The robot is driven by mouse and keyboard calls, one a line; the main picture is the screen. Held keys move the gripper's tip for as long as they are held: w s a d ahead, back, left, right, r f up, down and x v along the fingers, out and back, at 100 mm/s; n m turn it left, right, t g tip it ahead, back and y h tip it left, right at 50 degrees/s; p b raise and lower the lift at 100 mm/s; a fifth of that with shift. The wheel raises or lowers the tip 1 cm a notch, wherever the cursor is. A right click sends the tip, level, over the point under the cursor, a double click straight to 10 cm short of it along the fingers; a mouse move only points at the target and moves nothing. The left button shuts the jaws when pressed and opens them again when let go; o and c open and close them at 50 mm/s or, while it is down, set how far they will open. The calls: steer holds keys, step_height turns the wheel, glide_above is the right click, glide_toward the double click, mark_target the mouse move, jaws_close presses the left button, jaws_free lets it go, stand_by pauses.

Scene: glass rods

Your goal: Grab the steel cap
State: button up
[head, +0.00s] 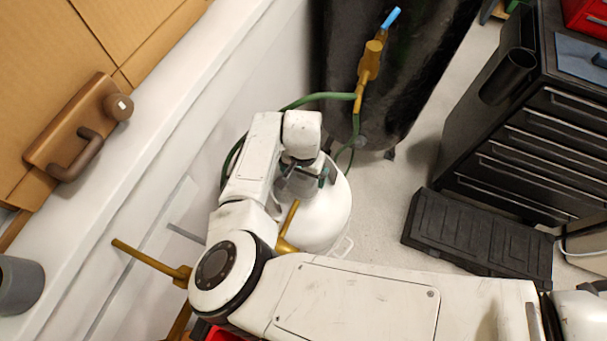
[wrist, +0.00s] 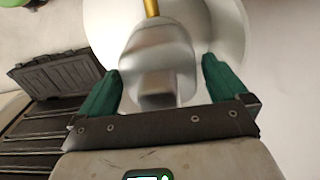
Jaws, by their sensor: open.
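The steel cap (wrist: 158,55) is a shiny grey piece on top of the white tank (wrist: 225,25) in the wrist view. In the head view the white tank (head: 325,215) stands below my gripper, and the cap is mostly hidden by my wrist and fingers. My gripper (wrist: 160,72) has green fingers spread apart, one on each side of the cap. Gaps show between the fingers and the cap in the wrist view. In the head view my gripper (head: 306,174) is over the top of the tank.
A brass fitting (head: 288,230) stands at the tank. A green hose (head: 318,97) runs behind it to a brass valve (head: 370,62) by a dark cylinder. A black case (head: 478,240) and black drawer cabinet (head: 545,130) stand right. A pale wall is left.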

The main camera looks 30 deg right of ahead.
steer(key=shift+f, duration=0.4)
steer(key=c, duration=1)
